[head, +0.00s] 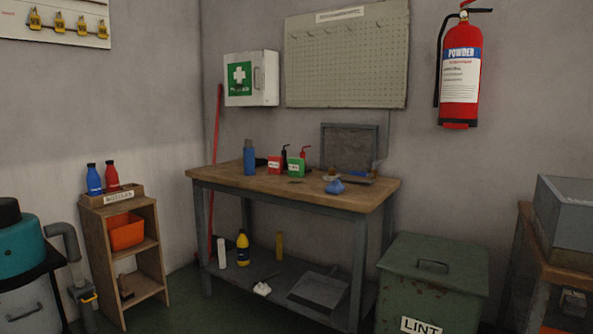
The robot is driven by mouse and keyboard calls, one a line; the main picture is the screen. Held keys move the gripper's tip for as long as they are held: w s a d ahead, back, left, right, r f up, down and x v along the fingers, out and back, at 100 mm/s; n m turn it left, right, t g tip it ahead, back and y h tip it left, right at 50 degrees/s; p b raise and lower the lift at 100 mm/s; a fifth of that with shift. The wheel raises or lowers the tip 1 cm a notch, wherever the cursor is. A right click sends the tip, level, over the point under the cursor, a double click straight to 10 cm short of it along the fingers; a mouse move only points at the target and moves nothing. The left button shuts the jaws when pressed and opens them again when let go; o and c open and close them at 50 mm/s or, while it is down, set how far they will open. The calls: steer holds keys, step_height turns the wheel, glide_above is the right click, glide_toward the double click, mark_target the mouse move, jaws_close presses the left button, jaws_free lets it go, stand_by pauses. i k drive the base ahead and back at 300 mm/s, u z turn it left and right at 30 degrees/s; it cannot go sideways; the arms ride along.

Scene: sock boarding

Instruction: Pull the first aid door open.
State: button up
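The white first aid cabinet (251,78) hangs on the back wall, above the left end of the workbench. Its door (239,79) carries a green square with a white cross and looks shut. A grey upright handle (257,79) sits on the right part of the door front. My gripper is not in the head view, so I cannot tell where it is relative to the cabinet.
A green lint bin (433,281) stands at right, a shelf unit (148,240) at left. Some floor between shelf and bench is clear.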

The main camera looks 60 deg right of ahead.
mark_target(243, 72)
steer(key=z, duration=0.5)
steer(key=i, duration=0.55)
steer(key=z, duration=1)
steer(key=i, duration=0.75)
steer(key=z, duration=0.5)
